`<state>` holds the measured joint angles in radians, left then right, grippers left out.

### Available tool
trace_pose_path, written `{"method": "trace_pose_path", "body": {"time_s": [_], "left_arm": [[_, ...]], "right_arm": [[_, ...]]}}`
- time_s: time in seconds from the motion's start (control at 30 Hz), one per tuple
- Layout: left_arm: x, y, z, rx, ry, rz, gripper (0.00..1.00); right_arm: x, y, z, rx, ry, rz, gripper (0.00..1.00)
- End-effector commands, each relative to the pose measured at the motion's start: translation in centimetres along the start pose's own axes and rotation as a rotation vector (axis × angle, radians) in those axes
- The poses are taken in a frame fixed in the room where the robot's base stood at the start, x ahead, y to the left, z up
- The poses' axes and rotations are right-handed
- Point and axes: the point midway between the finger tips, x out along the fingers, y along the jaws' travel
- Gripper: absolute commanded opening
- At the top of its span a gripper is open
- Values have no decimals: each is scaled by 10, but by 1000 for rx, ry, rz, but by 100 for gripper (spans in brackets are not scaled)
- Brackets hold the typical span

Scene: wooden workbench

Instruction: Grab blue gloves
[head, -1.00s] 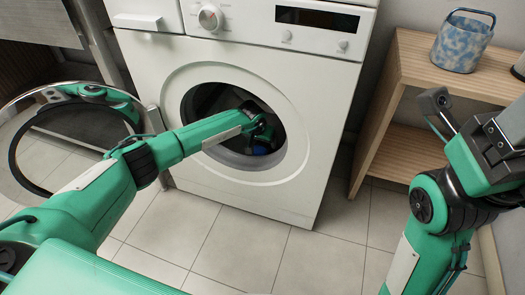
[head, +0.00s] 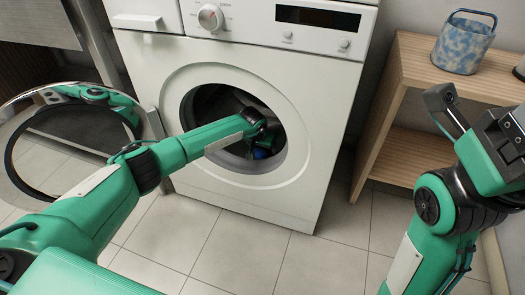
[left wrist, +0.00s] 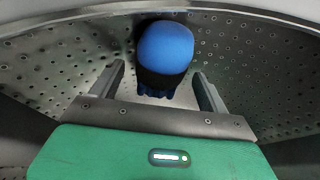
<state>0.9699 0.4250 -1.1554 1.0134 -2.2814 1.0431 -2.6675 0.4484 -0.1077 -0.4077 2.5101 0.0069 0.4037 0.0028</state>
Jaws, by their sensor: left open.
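A rounded blue item with a dark lower part, which looks like the gloves (left wrist: 166,48), lies on the drum floor in the left wrist view. A small blue patch of it shows inside the washer opening in the head view (head: 262,153). My left gripper (left wrist: 160,85) is open, its two fingers standing apart on either side of the item's near part. In the head view my left gripper (head: 263,146) reaches into the drum and its fingertips are mostly hidden. My right gripper (head: 448,110) is at the right, away from the washer, its jaw gap unclear.
The white washing machine (head: 190,62) has its round door (head: 14,180) swung open to the left. A wooden shelf (head: 425,64) at the right holds a blue mottled bucket (head: 463,46). The tiled floor (head: 240,240) in front is clear.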

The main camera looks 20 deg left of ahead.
Motion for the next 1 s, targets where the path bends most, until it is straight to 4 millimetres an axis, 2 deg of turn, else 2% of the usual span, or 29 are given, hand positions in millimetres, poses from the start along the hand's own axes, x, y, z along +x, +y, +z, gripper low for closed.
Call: {"method": "trace_pose_path", "body": {"time_s": [0.3, 0.57, 1.0], "left_arm": [[0, 0, 0, 0, 0, 0, 78], [0, 0, 0, 0, 0, 0, 28], [-4, 0, -2, 1, 0, 0, 28]], "right_arm": [[-1, 0, 0, 0, 1, 0, 74], [-1, 0, 0, 0, 1, 0, 74], [4, 0, 1, 0, -1, -1, 74]]}}
